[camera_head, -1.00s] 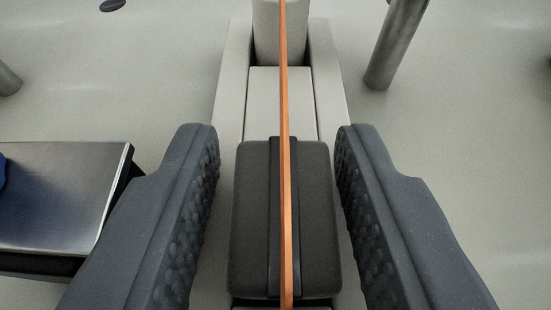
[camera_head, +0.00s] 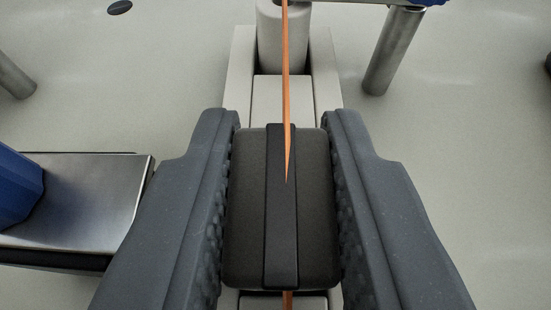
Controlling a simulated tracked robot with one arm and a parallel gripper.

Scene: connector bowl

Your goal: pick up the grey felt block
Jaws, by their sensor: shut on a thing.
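The grey felt block (camera_head: 244,208) is a dark grey, rounded block with a black band (camera_head: 281,220) down its middle. It sits between the two fingers of my gripper (camera_head: 281,190) in the head camera view. The textured inner pads press against its left and right sides, so my gripper is shut on it. The block's underside is hidden, so I cannot tell whether it touches anything below.
A pale channel-like structure (camera_head: 322,85) with a cylinder (camera_head: 281,35) lies beyond the block. A thin orange strip (camera_head: 285,80) crosses the view. A metal-topped platform (camera_head: 110,200) with a blue object (camera_head: 15,190) is at left. Metal posts (camera_head: 393,50) stand behind.

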